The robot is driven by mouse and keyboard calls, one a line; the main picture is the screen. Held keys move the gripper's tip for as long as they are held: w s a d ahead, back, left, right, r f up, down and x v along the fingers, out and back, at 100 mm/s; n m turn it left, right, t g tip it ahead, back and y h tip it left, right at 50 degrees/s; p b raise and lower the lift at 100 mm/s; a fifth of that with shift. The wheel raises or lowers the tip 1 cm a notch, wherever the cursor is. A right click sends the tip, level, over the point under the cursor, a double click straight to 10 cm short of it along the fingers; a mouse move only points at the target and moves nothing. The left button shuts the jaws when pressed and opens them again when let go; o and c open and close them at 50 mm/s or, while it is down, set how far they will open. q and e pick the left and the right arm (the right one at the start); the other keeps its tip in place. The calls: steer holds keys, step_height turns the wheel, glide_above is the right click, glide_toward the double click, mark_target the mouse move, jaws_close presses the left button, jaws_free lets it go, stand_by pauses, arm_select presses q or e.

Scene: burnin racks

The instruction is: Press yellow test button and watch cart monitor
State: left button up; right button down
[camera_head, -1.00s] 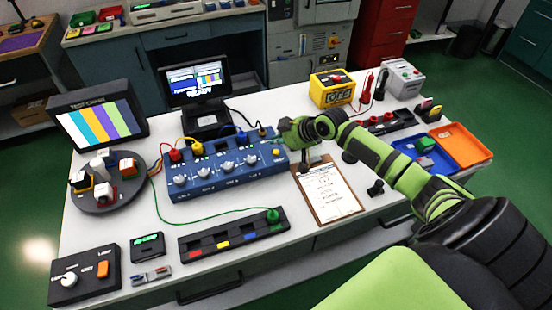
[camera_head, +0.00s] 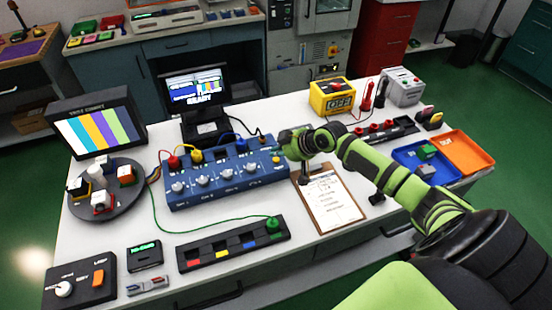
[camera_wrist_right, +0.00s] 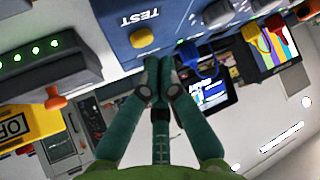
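The yellow test button (camera_wrist_right: 142,38) sits under the word TEST on the blue test box (camera_head: 215,190). My right gripper (camera_wrist_right: 160,70) is shut and empty, its fingertips just short of the button in the wrist view; I see no contact. In the head view my right gripper (camera_head: 288,142) is at the box's right end. A screen (camera_head: 196,87) behind the box shows coloured bars and a line of text, perhaps READY. Another monitor (camera_head: 100,133) at left shows wide colour bars. I cannot tell which is the cart monitor. My left gripper is not in view.
Cables rise from the box's back. A clipboard (camera_head: 343,214) lies right of the box. A yellow box (camera_head: 324,103) marked OFF stands behind, with blue (camera_head: 400,152) and orange (camera_head: 484,158) trays at right. A round turntable (camera_head: 130,205) and a black strip (camera_head: 235,258) are at left and front.

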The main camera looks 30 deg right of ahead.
mark_target(277, 161)
steer(key=shift+f, duration=0.1)
stand_by(0.6)
steer(key=shift+f, duration=0.35)
steer(key=shift+f+b, duration=0.45)
steer(key=shift+b, duration=0.05)
stand_by(0.5)
steer(key=shift+r+p, duration=0.85)
steer(key=shift+r, duration=0.1)
step_height(277, 161, up, 5)
steer(key=p, duration=0.5)
stand_by(0.3)
